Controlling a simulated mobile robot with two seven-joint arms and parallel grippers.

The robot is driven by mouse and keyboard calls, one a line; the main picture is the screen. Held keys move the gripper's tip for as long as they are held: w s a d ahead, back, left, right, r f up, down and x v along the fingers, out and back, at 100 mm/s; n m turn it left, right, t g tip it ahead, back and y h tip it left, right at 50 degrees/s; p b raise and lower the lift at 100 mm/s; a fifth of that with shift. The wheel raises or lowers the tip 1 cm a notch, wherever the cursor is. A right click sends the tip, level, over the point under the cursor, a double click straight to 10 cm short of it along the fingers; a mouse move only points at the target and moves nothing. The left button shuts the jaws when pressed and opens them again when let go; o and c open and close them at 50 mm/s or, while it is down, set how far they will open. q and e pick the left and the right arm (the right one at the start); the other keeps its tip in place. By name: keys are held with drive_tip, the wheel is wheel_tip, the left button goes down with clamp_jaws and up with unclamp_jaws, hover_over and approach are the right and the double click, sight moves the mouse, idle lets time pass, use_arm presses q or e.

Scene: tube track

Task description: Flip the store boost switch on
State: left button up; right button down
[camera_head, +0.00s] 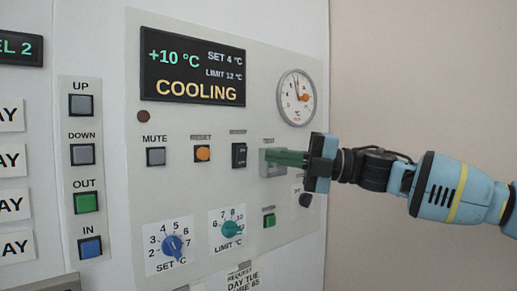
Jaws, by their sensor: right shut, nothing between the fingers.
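A control panel (205,120) fills the middle of the view. My right gripper (271,156) comes in from the right, its green fingers shut and empty. Its fingertips are in front of a grey switch plate (265,168) and hide most of it; I cannot tell whether they touch. My left gripper is not in view.
A display (192,67) reads +10 °C and COOLING. A round gauge (297,97) is above my gripper. An orange reset button (202,153), grey mute button (156,156), green button (269,220), blue knob (172,245) and teal knob (232,228) are nearby.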

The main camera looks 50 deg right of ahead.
sight(241, 156)
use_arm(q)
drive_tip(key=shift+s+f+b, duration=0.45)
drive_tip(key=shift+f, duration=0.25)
use_arm(e)
drive_tip(key=shift+w+a+r, duration=0.15)
drive_tip(key=shift+w, duration=0.75)
drive_tip(key=shift+w+a+r, duration=0.1)
drive_tip(key=shift+w+r, duration=0.05)
drive_tip(key=shift+w, duration=0.8)
drive_tip(key=shift+w+a+r, duration=0.15)
drive_tip(key=shift+w, duration=0.75)
drive_tip(key=shift+w+r, duration=0.25)
drive_tip(key=shift+w, duration=0.15)
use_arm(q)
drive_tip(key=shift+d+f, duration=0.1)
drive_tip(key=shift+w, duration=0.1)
